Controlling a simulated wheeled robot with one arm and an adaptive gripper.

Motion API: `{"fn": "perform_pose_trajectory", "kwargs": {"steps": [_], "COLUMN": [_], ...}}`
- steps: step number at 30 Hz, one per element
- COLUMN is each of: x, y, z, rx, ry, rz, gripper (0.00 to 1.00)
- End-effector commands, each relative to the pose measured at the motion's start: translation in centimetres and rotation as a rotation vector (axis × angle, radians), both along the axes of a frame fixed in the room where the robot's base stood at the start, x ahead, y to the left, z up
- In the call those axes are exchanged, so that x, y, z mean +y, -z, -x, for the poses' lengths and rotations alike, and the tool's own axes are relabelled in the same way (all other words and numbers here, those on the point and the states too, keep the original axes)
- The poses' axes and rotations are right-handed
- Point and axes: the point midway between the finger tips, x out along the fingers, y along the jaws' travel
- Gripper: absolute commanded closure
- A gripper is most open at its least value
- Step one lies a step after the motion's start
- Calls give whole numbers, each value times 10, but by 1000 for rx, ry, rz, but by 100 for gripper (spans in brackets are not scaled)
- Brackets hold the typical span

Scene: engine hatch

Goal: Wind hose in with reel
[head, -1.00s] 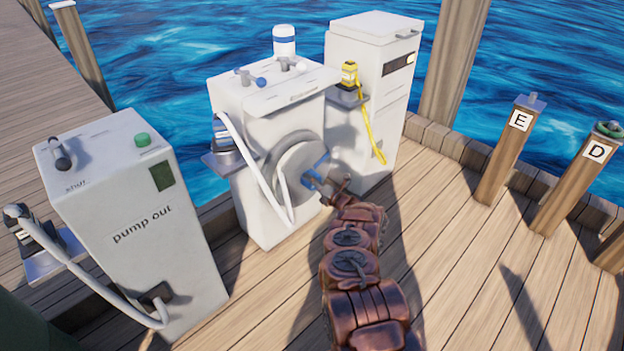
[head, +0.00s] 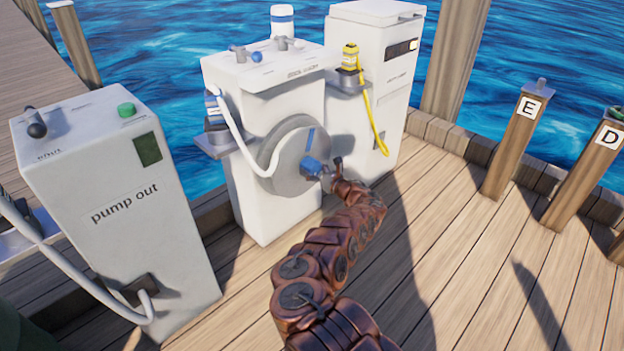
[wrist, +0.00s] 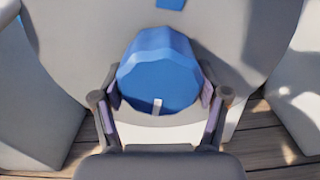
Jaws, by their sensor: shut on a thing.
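The hose reel (head: 290,155) is a grey disc on the front of the white middle cabinet (head: 250,205). A blue stripe runs on its face, with a blue knob (head: 311,167) at its middle. The white hose (head: 238,130) runs from a nozzle (head: 214,112) on a side shelf down to the reel. My gripper (head: 326,176) is at the blue knob. In the wrist view the blue knob (wrist: 158,75) sits between my two fingers (wrist: 158,96), which are shut on it. A small white mark shows on the knob's lower edge.
A white pump out cabinet (head: 115,215) with its own hose stands at the left. Another white cabinet (head: 395,95) with a yellow hose (head: 372,115) stands behind right. Posts E (head: 515,140) and D (head: 590,170) stand at the right.

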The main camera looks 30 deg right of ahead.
Motion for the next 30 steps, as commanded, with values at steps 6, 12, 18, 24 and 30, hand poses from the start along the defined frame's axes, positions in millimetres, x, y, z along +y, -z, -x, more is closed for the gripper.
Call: {"fn": "perform_pose_trajectory", "kwargs": {"steps": [6,12,18,24,30], "x": [-1,-2,-3,-2,-2], "y": [5,3,1,0,0], "z": [0,0,0,0,0], "rx": [-37,-59,-69,-73,-73], "ry": [2,3,4,3,3], "rz": [156,252,304,321,321], "gripper": [61,61,61,61,61]}}
